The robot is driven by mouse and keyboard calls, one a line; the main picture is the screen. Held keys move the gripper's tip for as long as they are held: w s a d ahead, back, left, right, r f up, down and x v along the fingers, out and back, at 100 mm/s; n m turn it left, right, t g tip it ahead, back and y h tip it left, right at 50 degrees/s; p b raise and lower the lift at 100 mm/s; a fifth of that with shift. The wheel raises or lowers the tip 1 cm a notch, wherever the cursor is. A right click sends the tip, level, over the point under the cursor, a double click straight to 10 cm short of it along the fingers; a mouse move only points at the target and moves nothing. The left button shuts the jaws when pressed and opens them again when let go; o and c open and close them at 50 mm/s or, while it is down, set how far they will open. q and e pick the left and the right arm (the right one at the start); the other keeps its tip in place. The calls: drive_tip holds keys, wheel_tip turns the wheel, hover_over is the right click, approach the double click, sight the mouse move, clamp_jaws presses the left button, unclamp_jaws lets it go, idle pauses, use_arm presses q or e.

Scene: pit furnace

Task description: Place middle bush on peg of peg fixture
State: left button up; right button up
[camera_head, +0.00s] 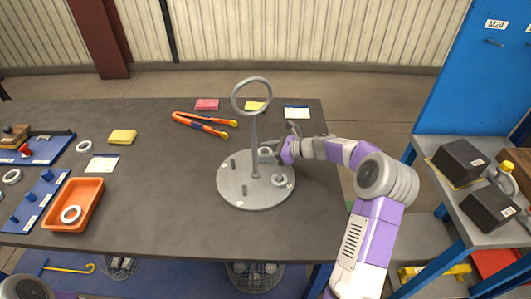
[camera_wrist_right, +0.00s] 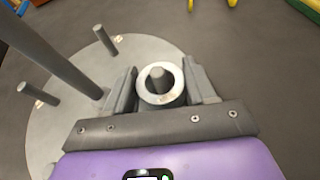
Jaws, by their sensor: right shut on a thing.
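The round grey peg fixture (camera_head: 239,193) stands on the table, with a tall central post topped by a ring and several short pegs. My right gripper (camera_head: 272,152) is at the fixture's far right side, shut on a light metal bush (camera_wrist_right: 160,99). In the right wrist view a peg (camera_wrist_right: 160,76) shows inside the bush's hole, and the bush sits between the two fingers. How far down the peg it sits is unclear. Another ring-shaped bush (camera_head: 280,181) is around a peg at the plate's front right. Two pegs (camera_wrist_right: 105,41) (camera_wrist_right: 38,94) are bare. My left gripper is out of view.
An orange tray (camera_head: 88,216) with a ring in it, blue peg boards (camera_head: 36,203) and loose rings are at the left. Orange-handled pliers (camera_head: 203,124) lie behind the fixture. A shelf with dark boxes (camera_head: 461,160) is at the right. The table left of the fixture is clear.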

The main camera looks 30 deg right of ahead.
drive_tip(key=shift+f, duration=0.15)
drive_tip(key=o, duration=1.3)
drive_tip(key=shift+s+d+r, duration=0.1)
drive_tip(key=shift+d+r, duration=0.05)
drive_tip(key=shift+r, duration=0.1)
drive_tip(key=p+v, duration=0.3)
drive_tip(key=v, duration=0.8)
drive_tip(key=shift+s+d+r, duration=0.15)
drive_tip(key=shift+s, duration=0.1)
drive_tip(key=shift+r, duration=0.1)
